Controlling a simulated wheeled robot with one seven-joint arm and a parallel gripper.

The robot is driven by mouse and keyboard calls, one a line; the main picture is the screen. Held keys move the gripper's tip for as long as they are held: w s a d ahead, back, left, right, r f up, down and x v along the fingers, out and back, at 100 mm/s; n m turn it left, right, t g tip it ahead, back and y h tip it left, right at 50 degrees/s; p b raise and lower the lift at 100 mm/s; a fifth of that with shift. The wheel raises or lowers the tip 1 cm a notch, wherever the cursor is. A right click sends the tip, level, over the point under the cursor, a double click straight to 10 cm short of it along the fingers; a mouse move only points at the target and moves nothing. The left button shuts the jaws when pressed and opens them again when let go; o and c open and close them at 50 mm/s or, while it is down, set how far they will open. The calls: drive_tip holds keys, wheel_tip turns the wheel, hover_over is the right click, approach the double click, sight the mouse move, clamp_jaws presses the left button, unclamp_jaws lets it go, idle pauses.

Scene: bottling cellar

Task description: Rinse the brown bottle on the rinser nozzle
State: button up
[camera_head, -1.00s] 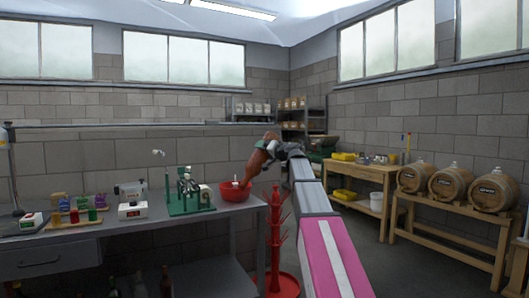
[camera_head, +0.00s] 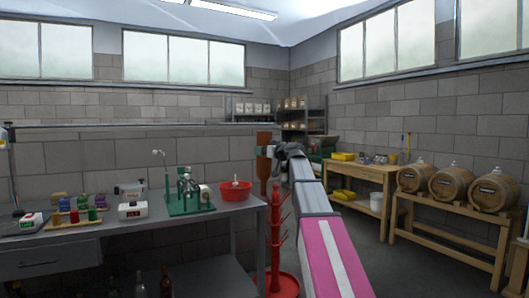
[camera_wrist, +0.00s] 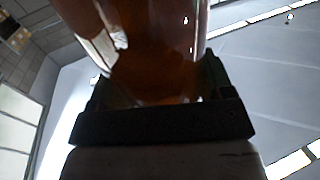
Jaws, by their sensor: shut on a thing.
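The brown bottle (camera_head: 264,170) hangs close to vertical in the head view, with its narrower end seeming to point down. My gripper (camera_head: 268,151) is shut around it. In the wrist view, brown glass (camera_wrist: 155,45) fills the space between the jaws (camera_wrist: 155,95); the bottle's ends are out of that view. The red rinser bowl (camera_head: 235,194) stands at the right end of the grey bench, with a small pale nozzle (camera_head: 236,183) showing in it. In the picture the bottle is just right of the bowl, apart from it.
A red bottle tree (camera_head: 276,235) stands on the floor beside the bench, just below the bottle in the picture. A green machine (camera_head: 188,200) and a white meter (camera_head: 132,210) stand left of the bowl. A wooden table (camera_head: 372,176) and barrels (camera_head: 412,179) line the right wall.

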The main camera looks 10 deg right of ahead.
sight(264, 136)
drive_tip(key=shift+r, duration=0.15)
drive_tip(key=shift+r, duration=2.95)
drive_tip(key=shift+w, duration=0.15)
